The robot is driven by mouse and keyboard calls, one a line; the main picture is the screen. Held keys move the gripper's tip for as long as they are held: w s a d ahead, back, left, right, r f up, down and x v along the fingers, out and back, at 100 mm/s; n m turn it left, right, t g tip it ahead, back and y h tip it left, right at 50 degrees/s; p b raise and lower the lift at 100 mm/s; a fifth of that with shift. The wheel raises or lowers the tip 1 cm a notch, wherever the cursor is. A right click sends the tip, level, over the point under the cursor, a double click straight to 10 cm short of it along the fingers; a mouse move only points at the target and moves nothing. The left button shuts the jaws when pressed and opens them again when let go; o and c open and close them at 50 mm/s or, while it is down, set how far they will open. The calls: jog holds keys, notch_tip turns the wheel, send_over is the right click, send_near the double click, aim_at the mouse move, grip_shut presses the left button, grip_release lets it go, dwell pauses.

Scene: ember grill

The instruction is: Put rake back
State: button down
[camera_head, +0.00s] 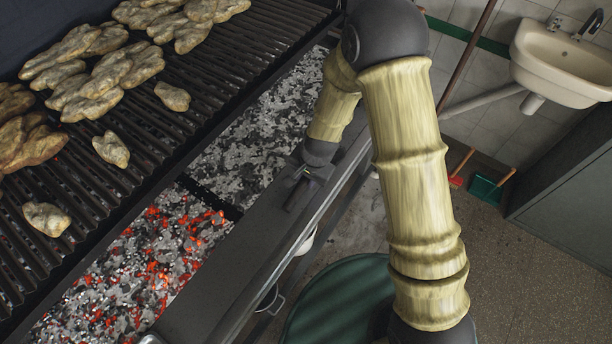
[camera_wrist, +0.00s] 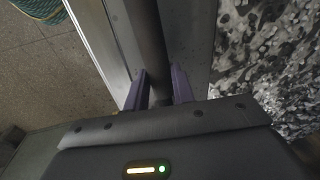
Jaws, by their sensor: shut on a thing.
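My gripper (camera_head: 303,182) is low over the dark metal ledge (camera_head: 232,262) along the front of the grill. In the wrist view its two purple fingers (camera_wrist: 159,90) are shut on a dark round rod, which I take for the handle of the rake (camera_wrist: 148,42). The rod runs from between the fingers to the top edge of that view, along the ledge. Its far end and the rake's head are not in view. In the head view I cannot make out the rake apart from the dark gripper.
Glowing coals (camera_head: 160,245) and grey ash (camera_head: 262,125) lie in the bed beside the ledge. The grill grate (camera_head: 150,128) above holds several pieces of meat. A green round container (camera_head: 340,305) stands on the floor. A sink (camera_head: 560,62) and a grey cabinet (camera_head: 570,200) are at right.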

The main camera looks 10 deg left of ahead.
jog(key=c, duration=0.7)
grip_release()
notch_tip(320, 180, up, 9)
jog(key=d+p, duration=0.1)
jog(key=p, duration=0.5)
jog(key=shift+s+d+p, duration=0.35)
jog(key=shift+s, duration=0.1)
jog(key=shift+f, duration=0.1)
